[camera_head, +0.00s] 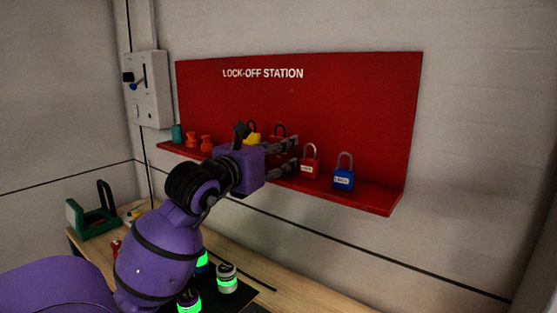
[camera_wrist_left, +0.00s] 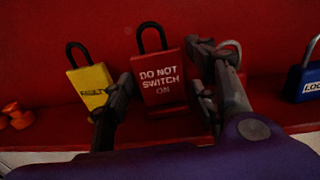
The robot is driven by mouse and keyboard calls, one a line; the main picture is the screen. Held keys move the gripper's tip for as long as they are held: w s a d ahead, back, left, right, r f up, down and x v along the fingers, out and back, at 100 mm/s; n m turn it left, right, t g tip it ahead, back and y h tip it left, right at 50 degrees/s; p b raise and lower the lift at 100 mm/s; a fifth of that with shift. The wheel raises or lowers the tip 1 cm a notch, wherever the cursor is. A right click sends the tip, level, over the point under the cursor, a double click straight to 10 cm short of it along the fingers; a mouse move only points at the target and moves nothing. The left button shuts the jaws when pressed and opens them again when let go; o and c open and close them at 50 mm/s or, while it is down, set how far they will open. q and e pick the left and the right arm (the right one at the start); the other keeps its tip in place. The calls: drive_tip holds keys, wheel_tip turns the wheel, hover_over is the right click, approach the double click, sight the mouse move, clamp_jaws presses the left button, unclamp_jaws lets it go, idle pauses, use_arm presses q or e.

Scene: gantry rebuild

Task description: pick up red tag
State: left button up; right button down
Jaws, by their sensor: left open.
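The red tag (camera_wrist_left: 162,76) has a black loop and the words "DO NOT SWITCH ON". It stands on the red shelf between the fingers of my left gripper (camera_wrist_left: 166,92), which is open. I cannot tell whether either finger touches the tag. My right gripper is not in view.
A yellow tag (camera_wrist_left: 91,86) stands just left of the left finger. A red padlock (camera_head: 309,168) and a blue padlock (camera_head: 343,178) stand to the right on the shelf (camera_head: 385,198). Orange pieces (camera_head: 192,139) sit left. Below, a bench holds jars (camera_head: 227,277) and a green holder (camera_head: 76,217).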

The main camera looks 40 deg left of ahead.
use_arm(q)
drive_tip(key=shift+w+a, duration=0.25)
drive_tip(key=shift+w, duration=1)
drive_tip(key=shift+s, duration=0.1)
drive_tip(key=c, duration=1)
drive_tip(key=shift+r, duration=0.65)
drive_tip(key=s+d+r, duration=0.1)
drive_tip(key=s+r, duration=0.3)
drive_tip(key=s+d+r, duration=0.1)
drive_tip(key=s+r, duration=0.2)
drive_tip(key=s, duration=0.2)
drive_tip(key=s+d+r, duration=0.1)
drive_tip(key=s+r, duration=0.3)
drive_tip(key=shift+s+d+r, duration=0.25)
drive_tip(key=shift+d+r, duration=0.05)
drive_tip(key=shift+d, duration=0.05)
